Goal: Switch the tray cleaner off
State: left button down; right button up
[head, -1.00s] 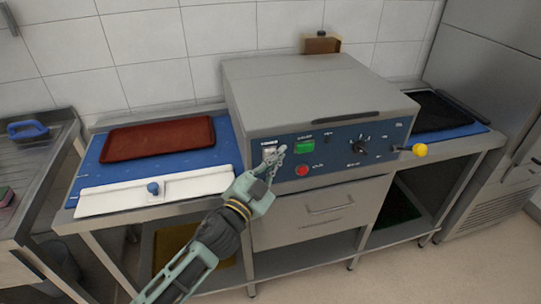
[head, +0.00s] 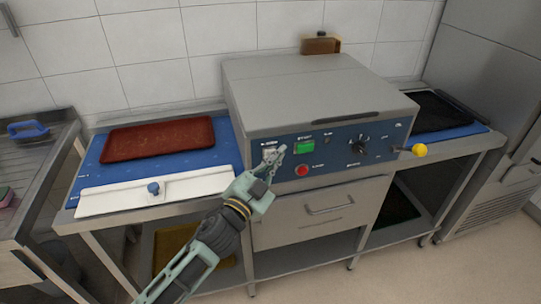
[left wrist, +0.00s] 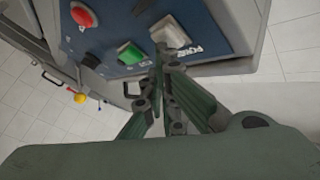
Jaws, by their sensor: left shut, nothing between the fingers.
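The tray cleaner (head: 315,90) is a grey box-shaped machine on a steel stand, with a blue control panel (head: 340,147) on its front. At the panel's left end is a pale switch marked as power (left wrist: 172,36), beside a green button (head: 304,147) and above left of a red button (head: 303,170). My left gripper (head: 277,153) is shut and empty, its fingertips at the pale switch, partly covering it in the head view. In the left wrist view the fingertips (left wrist: 160,50) lie right by the switch's edge; I cannot tell if they touch it. My right gripper is not in view.
A yellow-knobbed lever (head: 419,150) sticks out at the panel's right. A red-brown tray (head: 158,139) lies on the blue left table, behind a white bar (head: 155,190). A dark tray (head: 440,112) lies on the right. A drawer (head: 322,207) sits below the panel.

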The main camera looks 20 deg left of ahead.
pick_arm(q)
jog(key=s+d, duration=0.3)
jog(key=s, duration=0.2)
jog(key=shift+d, duration=0.25)
dwell(0.4)
dwell(1.1)
jog(key=c, duration=2.5)
grip_release()
